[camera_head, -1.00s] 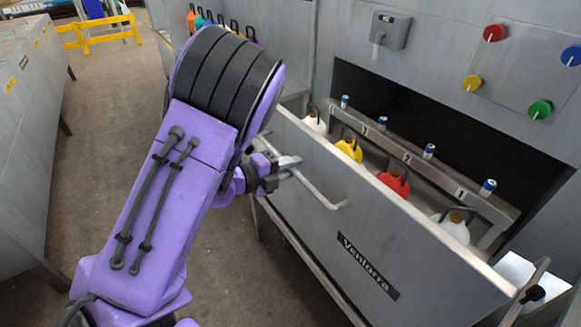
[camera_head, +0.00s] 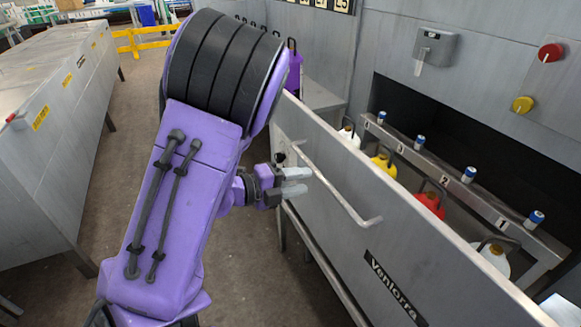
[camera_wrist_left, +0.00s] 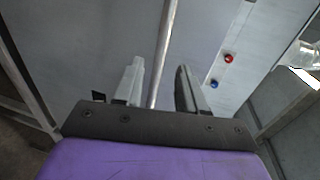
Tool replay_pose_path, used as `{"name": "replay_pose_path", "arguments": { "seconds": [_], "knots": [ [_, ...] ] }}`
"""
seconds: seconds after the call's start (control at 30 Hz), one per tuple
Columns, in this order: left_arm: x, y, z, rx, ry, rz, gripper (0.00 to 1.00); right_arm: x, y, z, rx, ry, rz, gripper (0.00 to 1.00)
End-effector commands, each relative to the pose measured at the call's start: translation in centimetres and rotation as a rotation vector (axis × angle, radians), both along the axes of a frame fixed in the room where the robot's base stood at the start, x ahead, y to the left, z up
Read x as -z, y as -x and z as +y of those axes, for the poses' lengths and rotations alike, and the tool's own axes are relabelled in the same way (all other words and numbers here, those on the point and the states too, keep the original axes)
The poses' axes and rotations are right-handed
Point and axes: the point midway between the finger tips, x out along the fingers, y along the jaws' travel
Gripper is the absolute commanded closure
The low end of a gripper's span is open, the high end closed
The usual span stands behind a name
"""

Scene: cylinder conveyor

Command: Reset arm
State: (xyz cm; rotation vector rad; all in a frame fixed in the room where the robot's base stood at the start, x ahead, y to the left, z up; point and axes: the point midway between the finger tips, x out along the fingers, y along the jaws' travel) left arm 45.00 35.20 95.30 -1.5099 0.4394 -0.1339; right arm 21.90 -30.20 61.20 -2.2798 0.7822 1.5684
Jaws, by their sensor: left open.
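My left arm comes up from the lower left in the head view. Its gripper (camera_head: 298,181) is beside the long bar handle (camera_head: 335,190) on the front of the grey machine (camera_head: 440,240). In the left wrist view the gripper (camera_wrist_left: 160,90) is open, with its two fingers apart. The handle bar (camera_wrist_left: 165,45) runs lengthwise through the gap between them in that picture. I cannot tell exactly how far the fingers are from the bar. My right gripper is not in view.
Behind the machine's front panel stand a white jug (camera_head: 349,133), a yellow jug (camera_head: 384,163), a red jug (camera_head: 430,200) and another white jug (camera_head: 494,258). A grey cabinet (camera_head: 60,130) stands at left. Brown floor (camera_head: 125,150) lies open between them.

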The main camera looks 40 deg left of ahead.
Motion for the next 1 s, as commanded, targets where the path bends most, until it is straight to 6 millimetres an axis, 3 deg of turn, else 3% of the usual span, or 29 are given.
{"name": "replay_pose_path", "arguments": {
  "seconds": [0.1,0.3,0.83,0.93,1.0],
  "knots": [
    [-0.3,2.0,0.8,-0.002,0.0,-0.002,0.6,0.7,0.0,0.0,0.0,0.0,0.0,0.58],
    [-0.7,3.4,1.2,0.001,0.001,0.0,0.6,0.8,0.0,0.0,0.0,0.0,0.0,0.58],
    [-0.7,3.3,1.2,-0.001,0.011,0.005,0.6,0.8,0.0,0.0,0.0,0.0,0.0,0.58],
    [-0.4,3.3,1.5,-0.04,0.115,0.06,0.6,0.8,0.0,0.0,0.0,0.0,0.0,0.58],
    [-0.4,2.6,3.1,-0.17,0.269,0.104,0.6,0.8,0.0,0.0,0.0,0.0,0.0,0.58]
  ]
}}
